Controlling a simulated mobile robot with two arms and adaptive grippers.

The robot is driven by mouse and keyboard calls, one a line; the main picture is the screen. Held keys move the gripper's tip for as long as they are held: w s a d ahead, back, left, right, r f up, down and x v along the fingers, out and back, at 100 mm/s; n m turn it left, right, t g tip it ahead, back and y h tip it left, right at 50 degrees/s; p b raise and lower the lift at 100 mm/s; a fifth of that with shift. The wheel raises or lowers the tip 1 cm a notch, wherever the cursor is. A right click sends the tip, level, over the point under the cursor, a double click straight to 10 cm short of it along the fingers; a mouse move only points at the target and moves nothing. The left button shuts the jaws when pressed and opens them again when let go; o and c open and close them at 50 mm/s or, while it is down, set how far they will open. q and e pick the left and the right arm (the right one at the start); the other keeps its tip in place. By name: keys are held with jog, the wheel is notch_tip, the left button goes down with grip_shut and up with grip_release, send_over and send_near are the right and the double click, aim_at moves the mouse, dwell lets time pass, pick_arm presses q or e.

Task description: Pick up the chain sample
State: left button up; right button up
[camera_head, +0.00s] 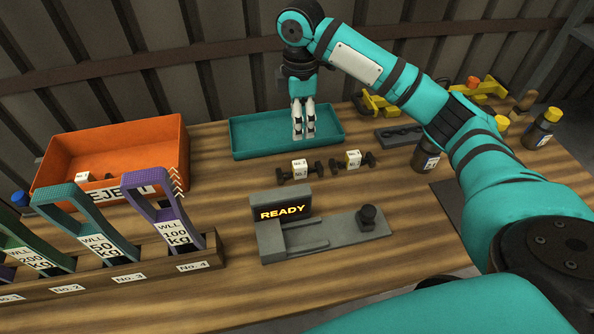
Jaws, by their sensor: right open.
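My right gripper (304,134) points down over the teal tray (250,138) at the back of the table. Its pale fingers are open with a narrow gap. No held object can be made out, and the gripper hides part of the tray floor. A dark chain-like piece (402,134) lies on a flat grey holder to the right of the tray, apart from the gripper; it may be the chain sample. Two dark bar-shaped pieces with white tags, one on the left (299,171) and one on the right (353,161), lie in front of the tray. My left gripper is out of view.
An orange bin (110,147) stands at the left. A wooden rack (130,276) holds several coloured, labelled slings in front of it. A grey device (330,236) reading READY sits mid-table. Bottles (541,130) and yellow parts (380,103) stand at the right.

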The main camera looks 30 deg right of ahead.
aim_at(300, 163)
jog(key=f, duration=0.3)
jog(key=f+p, duration=0.1)
jog(key=f, duration=0.6)
jog(key=shift+s+f, duration=0.25)
jog(key=shift+s+f+p, duration=0.1)
jog(key=shift+f+p, duration=0.3)
jog(key=shift+f, duration=0.1)
notch_tip(300, 163, down, 4)
jog(key=shift+a+f+p, duration=0.1)
jog(key=shift+f+p, duration=0.15)
jog(key=shift+p, duration=0.2)
grip_shut()
